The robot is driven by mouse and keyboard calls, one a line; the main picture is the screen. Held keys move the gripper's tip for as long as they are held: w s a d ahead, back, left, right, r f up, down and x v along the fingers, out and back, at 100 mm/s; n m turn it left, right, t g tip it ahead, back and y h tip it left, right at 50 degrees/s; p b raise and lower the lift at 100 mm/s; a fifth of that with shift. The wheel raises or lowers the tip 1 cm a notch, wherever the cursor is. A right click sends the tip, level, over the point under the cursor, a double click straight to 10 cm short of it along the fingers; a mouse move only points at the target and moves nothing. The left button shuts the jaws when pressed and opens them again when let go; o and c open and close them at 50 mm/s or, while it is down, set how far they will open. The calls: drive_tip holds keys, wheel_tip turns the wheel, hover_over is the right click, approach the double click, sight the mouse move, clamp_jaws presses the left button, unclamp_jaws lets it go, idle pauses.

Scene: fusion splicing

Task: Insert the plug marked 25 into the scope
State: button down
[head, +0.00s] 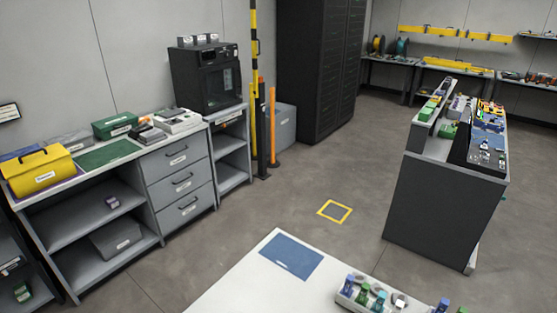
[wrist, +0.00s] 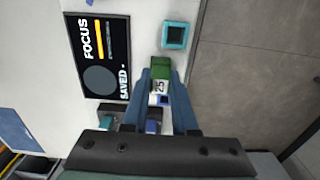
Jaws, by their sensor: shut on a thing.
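The plug marked 25 (wrist: 160,68) has a green body and a white label reading 25. My gripper (wrist: 160,80) has two blue fingers shut on this plug, one on each side. In the wrist view a black screen (wrist: 100,80) reads FOCUS and SAVED and shows a grey disc and a yellow bar; it appears to be the scope's display. A teal square frame with a dark middle (wrist: 174,35) lies beyond the plug, apart from it. I cannot tell for sure whether it is the scope's port. The plug's far end is hard to make out. My gripper is out of the head view.
A white table (head: 235,285) with a blue mat (head: 291,256) and a rack of several coloured plugs (head: 362,298) is at the bottom of the head view. Other blue and teal pieces (wrist: 106,123) sit near my fingers. Open floor (wrist: 250,60) lies right of the white surface.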

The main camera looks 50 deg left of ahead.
drive_tip(key=shift+f, duration=0.1)
drive_tip(key=c, duration=0.6)
unclamp_jaws()
wheel_tip(320, 180, up, 6)
drive_tip(key=p, duration=0.6)
drive_tip(key=shift+p, duration=0.35)
